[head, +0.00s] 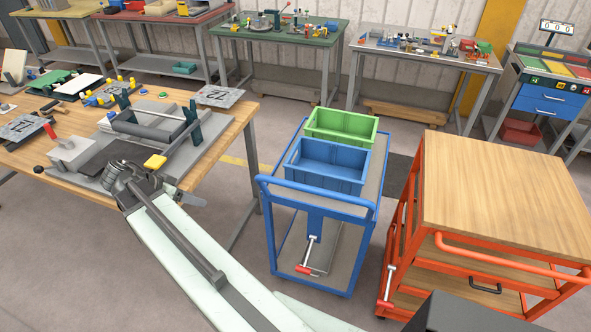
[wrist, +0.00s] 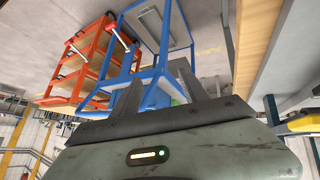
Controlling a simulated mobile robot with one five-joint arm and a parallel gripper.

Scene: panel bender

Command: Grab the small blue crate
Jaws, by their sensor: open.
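The small blue crate (head: 327,178) stands upright on the top deck of the blue cart (head: 318,212), in the middle of the head view. It looks empty. My gripper (wrist: 160,78) shows in the wrist view with its two dark fingers apart and nothing held. It is away from the crate. The wrist picture is upside down. The blue cart also shows there beyond the fingers (wrist: 158,52), and a patch of blue between them may be the crate, partly hidden. In the head view my arm reaches over the left workbench, and the fingers cannot be made out.
A green crate (head: 341,125) stands right behind the blue one on the same cart. An orange cart with a wooden top (head: 500,190) is to the right. A cluttered workbench (head: 232,112) is on the left. Some bare floor lies between workbench and blue cart.

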